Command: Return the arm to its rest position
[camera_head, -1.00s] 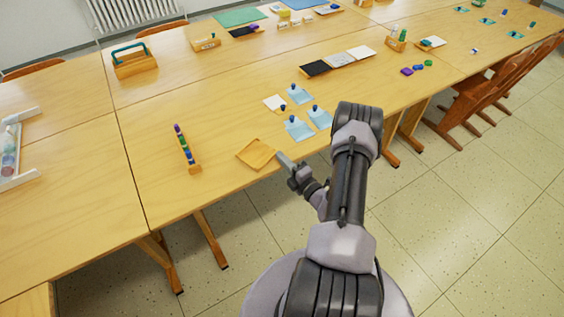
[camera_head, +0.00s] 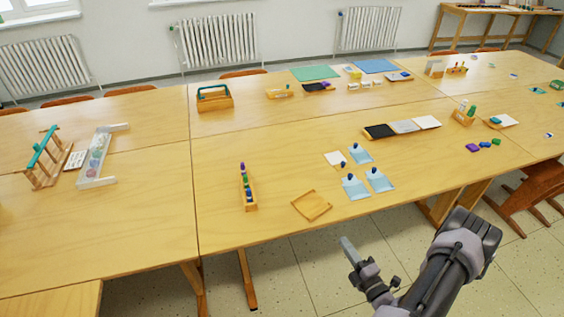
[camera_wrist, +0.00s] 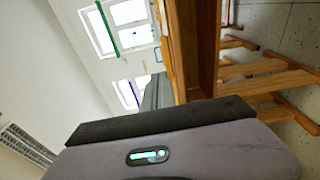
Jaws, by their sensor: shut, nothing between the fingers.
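My gripper (camera_head: 348,247) is shut and empty. In the head view it hangs over the floor, just off the front edge of the long wooden table (camera_head: 280,218), below and right of a small square wooden tray (camera_head: 311,205). My arm reaches in from the lower right, bent at the elbow. In the wrist view the gripper's grey body fills the lower part, with wooden table legs and framing (camera_wrist: 200,50) close behind it and windows beyond. The wrist picture is turned on its side.
A wooden rack with coloured pegs (camera_head: 247,190) stands left of the tray. Blue cards with dark knobs (camera_head: 356,188) lie to the tray's right. A wooden chair (camera_head: 520,195) stands by the table at right. The floor (camera_head: 310,270) in front of the table is open.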

